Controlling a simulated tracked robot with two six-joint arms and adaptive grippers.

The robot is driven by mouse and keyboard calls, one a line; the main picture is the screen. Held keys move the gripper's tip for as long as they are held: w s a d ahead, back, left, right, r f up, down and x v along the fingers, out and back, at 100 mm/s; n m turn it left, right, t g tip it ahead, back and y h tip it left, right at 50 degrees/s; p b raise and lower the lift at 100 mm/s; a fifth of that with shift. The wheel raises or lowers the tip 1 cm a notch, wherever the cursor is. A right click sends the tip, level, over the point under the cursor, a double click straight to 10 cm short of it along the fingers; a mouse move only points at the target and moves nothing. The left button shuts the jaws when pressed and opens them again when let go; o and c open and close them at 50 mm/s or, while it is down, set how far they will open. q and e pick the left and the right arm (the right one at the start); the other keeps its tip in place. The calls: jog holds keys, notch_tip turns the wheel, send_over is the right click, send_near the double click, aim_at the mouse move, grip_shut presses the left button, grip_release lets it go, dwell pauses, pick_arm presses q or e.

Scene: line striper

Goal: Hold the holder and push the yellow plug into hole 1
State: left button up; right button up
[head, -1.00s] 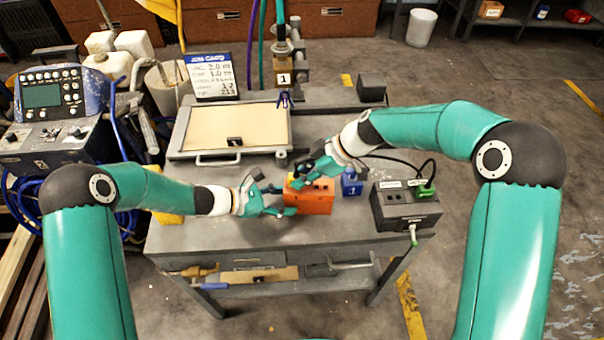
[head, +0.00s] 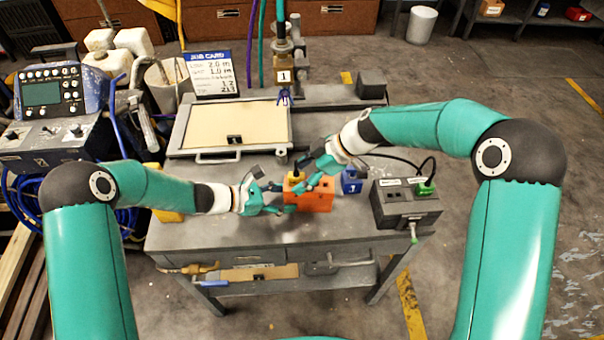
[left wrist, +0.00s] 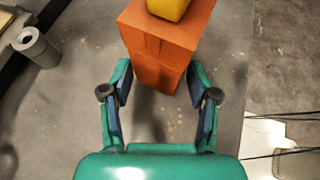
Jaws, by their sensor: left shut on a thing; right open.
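The orange holder (head: 319,200) is a block standing near the middle of the bench. My left gripper (head: 279,199) is shut on its left end, and the left wrist view shows a finger on each side of the orange block (left wrist: 160,60). The yellow plug (head: 294,177) stands on top of the holder near its left end. It also shows at the top edge of the left wrist view (left wrist: 170,8). My right gripper (head: 305,172) is open, its fingers close around or beside the plug. I cannot tell which hole the plug is at or how deep it sits.
A blue block (head: 352,182) stands just right of the holder. A dark box (head: 408,206) with a green plug and cable is farther right. A framed board (head: 232,128) lies behind. The bench front (head: 225,235) is clear.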

jog(key=shift+v, duration=3.5)
pick_arm(q)
jog(key=o, duration=0.9)
pick_arm(e)
jog(key=shift+w, duration=0.1)
